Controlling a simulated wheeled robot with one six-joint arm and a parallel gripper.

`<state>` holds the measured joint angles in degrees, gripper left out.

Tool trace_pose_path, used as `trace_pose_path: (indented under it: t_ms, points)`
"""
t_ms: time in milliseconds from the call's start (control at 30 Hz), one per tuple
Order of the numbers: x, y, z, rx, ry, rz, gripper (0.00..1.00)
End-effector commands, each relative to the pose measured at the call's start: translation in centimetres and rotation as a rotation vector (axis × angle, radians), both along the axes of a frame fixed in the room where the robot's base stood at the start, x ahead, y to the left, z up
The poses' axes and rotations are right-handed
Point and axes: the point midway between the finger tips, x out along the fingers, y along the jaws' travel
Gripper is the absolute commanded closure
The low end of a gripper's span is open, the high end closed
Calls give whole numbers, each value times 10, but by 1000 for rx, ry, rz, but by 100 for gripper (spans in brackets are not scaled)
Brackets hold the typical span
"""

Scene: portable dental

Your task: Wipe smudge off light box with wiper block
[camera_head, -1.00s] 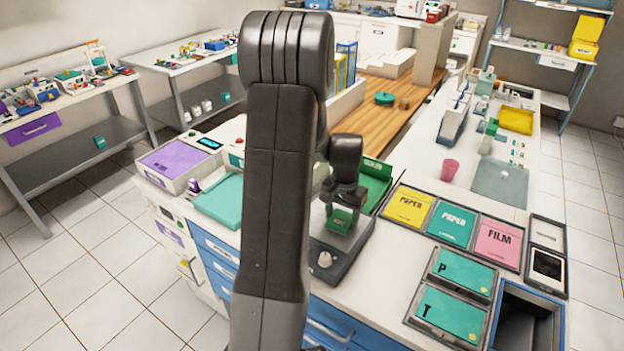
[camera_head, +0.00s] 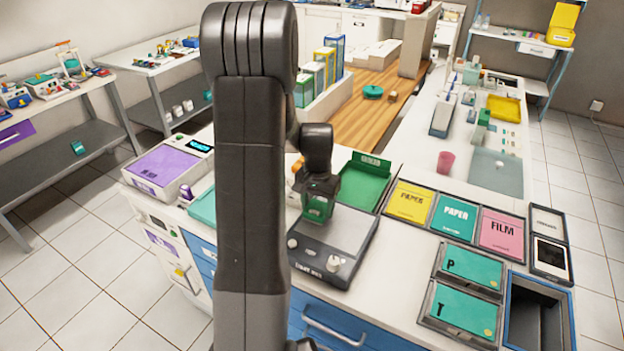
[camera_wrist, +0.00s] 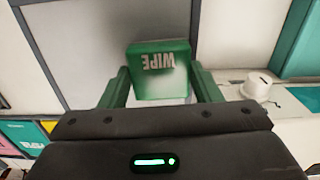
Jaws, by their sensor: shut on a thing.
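The light box (camera_head: 360,226) lies on the counter, a dark-framed flat box with a pale panel and white knobs on its front edge. My gripper (camera_head: 319,192) is shut on the green wiper block (camera_head: 318,208), at the panel's left side in the head view. In the wrist view the wiper block (camera_wrist: 158,58), marked WIPE, sits between the green fingers of my gripper (camera_wrist: 160,92), with the pale panel (camera_wrist: 88,35) beyond. I cannot tell whether the block touches the panel. I see no smudge on the visible panel; part is hidden by the block and arm.
A green tray (camera_head: 362,181) stands behind the light box. Yellow, teal and pink packs (camera_head: 453,222) lie to its right, with P and T trays (camera_head: 466,272) nearer. A purple-topped device (camera_head: 166,167) is at the left. A knob (camera_wrist: 257,87) shows in the wrist view.

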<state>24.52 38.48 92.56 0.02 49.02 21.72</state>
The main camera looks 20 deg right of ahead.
Motion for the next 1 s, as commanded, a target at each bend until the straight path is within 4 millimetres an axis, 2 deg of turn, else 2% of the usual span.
trace_pose_path:
  t_ms: [100,600,800,1000]
  points:
    - [0,1,29,-3,-6,2,64]
    - [-4,5,71,-1,-1,9,64]
    - [-5,6,82,-1,-1,10,64]
    - [-5,6,81,-1,-1,11,64]
